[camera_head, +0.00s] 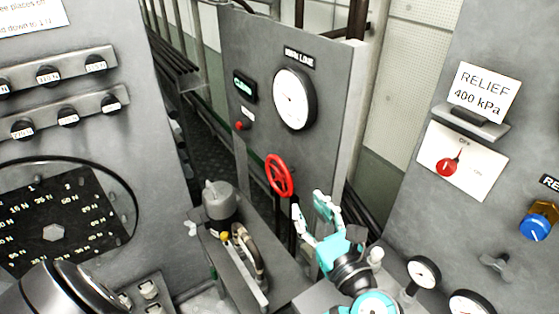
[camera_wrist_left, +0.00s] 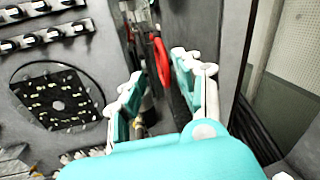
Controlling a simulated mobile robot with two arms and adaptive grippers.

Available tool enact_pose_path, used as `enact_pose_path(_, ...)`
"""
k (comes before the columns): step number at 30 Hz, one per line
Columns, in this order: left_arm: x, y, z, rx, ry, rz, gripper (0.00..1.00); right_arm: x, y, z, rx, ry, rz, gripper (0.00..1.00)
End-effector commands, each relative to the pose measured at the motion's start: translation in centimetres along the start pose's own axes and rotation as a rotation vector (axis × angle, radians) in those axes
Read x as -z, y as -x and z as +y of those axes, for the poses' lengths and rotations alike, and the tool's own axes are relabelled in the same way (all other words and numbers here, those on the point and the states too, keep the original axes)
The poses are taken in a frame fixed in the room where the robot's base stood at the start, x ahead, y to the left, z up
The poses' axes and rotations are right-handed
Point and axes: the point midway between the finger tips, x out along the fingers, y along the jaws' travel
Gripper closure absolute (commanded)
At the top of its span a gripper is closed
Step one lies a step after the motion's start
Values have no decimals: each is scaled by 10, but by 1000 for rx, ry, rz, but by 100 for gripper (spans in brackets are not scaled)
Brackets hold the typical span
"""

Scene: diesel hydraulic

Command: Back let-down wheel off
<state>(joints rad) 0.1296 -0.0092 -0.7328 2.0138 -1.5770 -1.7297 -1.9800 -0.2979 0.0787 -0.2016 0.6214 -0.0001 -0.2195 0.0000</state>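The red handwheel (camera_head: 280,176) is mounted on the grey panel (camera_head: 262,130) in the middle of the head view, below and left of a large round gauge. In the left wrist view the red wheel (camera_wrist_left: 162,61) shows edge-on beyond the fingers. My left gripper (camera_head: 310,208) is teal and white, open and empty, below and right of the wheel in the head view. In the left wrist view the gripper's fingers (camera_wrist_left: 156,82) are spread apart, with the wheel beyond the gap between them. The gripper appears apart from the wheel. My right gripper is not in view.
A round gauge (camera_head: 294,99) sits above the wheel. A bench with a grey cylinder (camera_head: 219,200) and a bent metal part stands below left. The right panel carries a RELIEF sign (camera_head: 483,92), a red switch (camera_head: 447,167) and a blue knob (camera_head: 536,226). Small gauges stand lower right.

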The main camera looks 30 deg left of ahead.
Motion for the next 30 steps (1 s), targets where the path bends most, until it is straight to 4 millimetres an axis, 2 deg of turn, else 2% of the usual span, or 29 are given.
enact_pose_path(12,-4,-91,0,-2,-2,-4,66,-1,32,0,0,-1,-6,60)
enact_pose_path(18,-4,-130,0,-2,0,-1,66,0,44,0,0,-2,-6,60)
enact_pose_path(24,-1,-153,0,-1,2,1,66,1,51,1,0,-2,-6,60)
enact_pose_path(30,0,-160,0,0,3,1,66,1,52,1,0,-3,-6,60)
